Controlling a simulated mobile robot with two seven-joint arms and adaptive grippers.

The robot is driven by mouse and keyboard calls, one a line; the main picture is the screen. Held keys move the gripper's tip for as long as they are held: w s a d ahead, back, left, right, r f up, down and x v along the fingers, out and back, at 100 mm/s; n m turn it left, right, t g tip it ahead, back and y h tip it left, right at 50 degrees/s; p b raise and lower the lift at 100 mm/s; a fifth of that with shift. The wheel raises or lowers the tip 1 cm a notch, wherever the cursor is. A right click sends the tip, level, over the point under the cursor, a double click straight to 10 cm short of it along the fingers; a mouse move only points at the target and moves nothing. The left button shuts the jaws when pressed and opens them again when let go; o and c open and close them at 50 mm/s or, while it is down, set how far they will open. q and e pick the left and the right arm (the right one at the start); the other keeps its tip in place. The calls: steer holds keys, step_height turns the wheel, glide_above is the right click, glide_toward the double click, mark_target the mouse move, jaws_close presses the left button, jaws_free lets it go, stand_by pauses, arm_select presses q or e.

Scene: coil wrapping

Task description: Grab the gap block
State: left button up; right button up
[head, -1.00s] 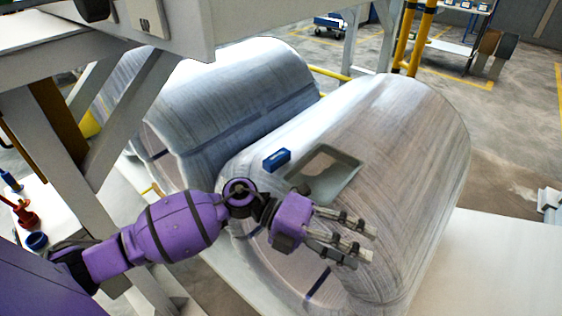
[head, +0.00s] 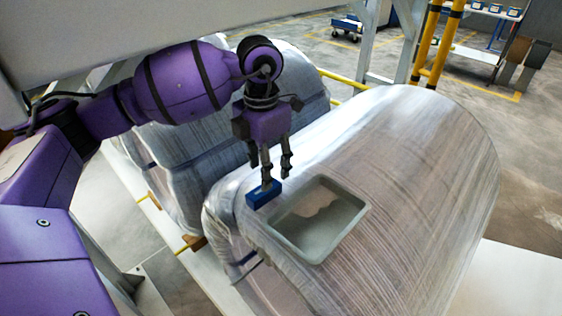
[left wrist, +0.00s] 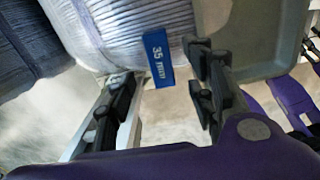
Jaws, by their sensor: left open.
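The gap block (head: 263,194) is a small blue block lying on top of the near wrapped coil, beside a grey tray. My right gripper does not show.
The shallow grey tray (head: 318,218) sits on the near wrapped coil (head: 420,170), right next to the block. A second wrapped coil (head: 180,170) lies behind my left arm. Yellow posts (head: 432,45) stand at the back. A pale beam (head: 180,20) crosses above.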

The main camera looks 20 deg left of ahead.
mark_target(261, 191)
arm_select(q)
steer(key=f, duration=0.1)
steer(key=s+f, duration=0.1)
steer(key=f, duration=0.3)
steer(key=f+p, duration=0.1)
steer(key=shift+a+f, duration=0.25)
steer(key=shift+f, duration=0.45)
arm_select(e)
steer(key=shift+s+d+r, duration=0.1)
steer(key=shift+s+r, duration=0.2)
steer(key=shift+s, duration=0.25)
arm_select(q)
steer(key=shift+c, duration=1.2)
jaws_close()
